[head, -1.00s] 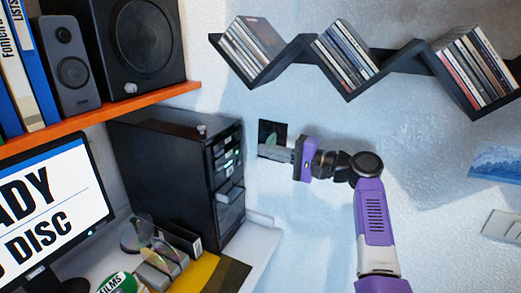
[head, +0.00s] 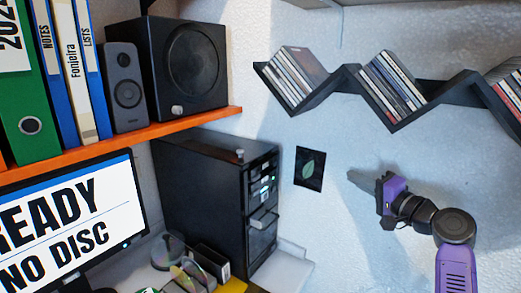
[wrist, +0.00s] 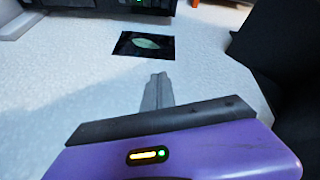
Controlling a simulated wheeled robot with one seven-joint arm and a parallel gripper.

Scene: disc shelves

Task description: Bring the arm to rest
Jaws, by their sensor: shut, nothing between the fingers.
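My gripper (head: 355,178) is at the right of the head view, in front of the pale wall, with its fingers pointing left. Its fingers are together and hold nothing. In the wrist view, the closed fingers (wrist: 157,92) point towards a dark square picture with a green leaf (wrist: 146,44). In the head view, that leaf picture (head: 310,169) is on the wall, left of my fingertips and apart from them. My purple arm comes up from the lower right.
A black computer tower (head: 215,200) stands left of the leaf picture, its tray sticking out. A monitor (head: 75,220) reads "READY NO DISC". Zigzag disc shelves (head: 345,80) hang above my gripper. An orange shelf (head: 130,138) bears speakers and binders. Wall around my gripper is clear.

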